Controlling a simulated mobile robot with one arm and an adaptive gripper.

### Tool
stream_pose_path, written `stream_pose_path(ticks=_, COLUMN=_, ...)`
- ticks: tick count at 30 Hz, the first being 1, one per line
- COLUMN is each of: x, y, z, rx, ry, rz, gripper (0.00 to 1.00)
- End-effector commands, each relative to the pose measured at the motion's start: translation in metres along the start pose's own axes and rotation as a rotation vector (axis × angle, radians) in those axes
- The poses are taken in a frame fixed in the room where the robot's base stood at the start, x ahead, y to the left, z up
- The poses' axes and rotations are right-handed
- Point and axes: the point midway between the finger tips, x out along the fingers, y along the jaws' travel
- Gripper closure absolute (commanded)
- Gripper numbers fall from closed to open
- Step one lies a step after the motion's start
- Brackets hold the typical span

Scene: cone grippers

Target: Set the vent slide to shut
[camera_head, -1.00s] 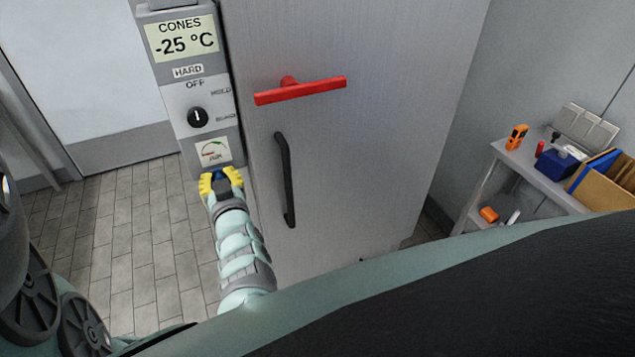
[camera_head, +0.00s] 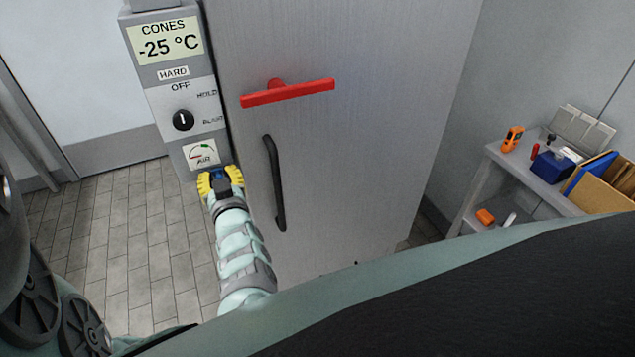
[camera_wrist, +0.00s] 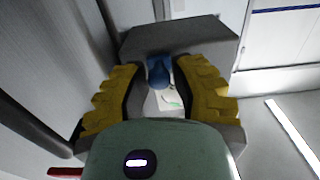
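My gripper (camera_head: 220,176) is at the lower end of the control box (camera_head: 183,80), just below the AIR gauge (camera_head: 201,153). In the wrist view its two yellow-padded fingers (camera_wrist: 160,66) are apart, one on each side of the blue knob, with gaps visible. In the head view only a bit of blue shows between the fingers. The slide's setting and its marks cannot be read.
A tall grey cabinet door with a red T-handle (camera_head: 288,93) and a black bar handle (camera_head: 275,185) stands right beside my gripper. A dial (camera_head: 183,120) is above the gauge. A side table (camera_head: 540,182) with several items is at the right. Tiled floor is open at left.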

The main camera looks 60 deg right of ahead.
Motion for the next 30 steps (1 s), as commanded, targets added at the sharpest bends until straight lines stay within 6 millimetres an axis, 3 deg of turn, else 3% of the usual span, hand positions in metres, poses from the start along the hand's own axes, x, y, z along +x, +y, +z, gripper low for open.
stream_pose_path(ticks=7, x=-0.001, y=0.002, z=0.001, rx=0.000, ry=-0.004, rz=0.005, gripper=0.51)
stream_pose_path(ticks=18, x=-0.005, y=0.002, z=0.002, rx=0.000, ry=-0.005, rz=0.004, gripper=0.50)
stream_pose_path(ticks=23, x=-0.024, y=0.003, z=0.003, rx=0.000, ry=-0.010, rz=0.008, gripper=0.50)
stream_pose_path(ticks=30, x=-0.068, y=0.003, z=0.002, rx=0.000, ry=-0.006, rz=0.008, gripper=0.50)
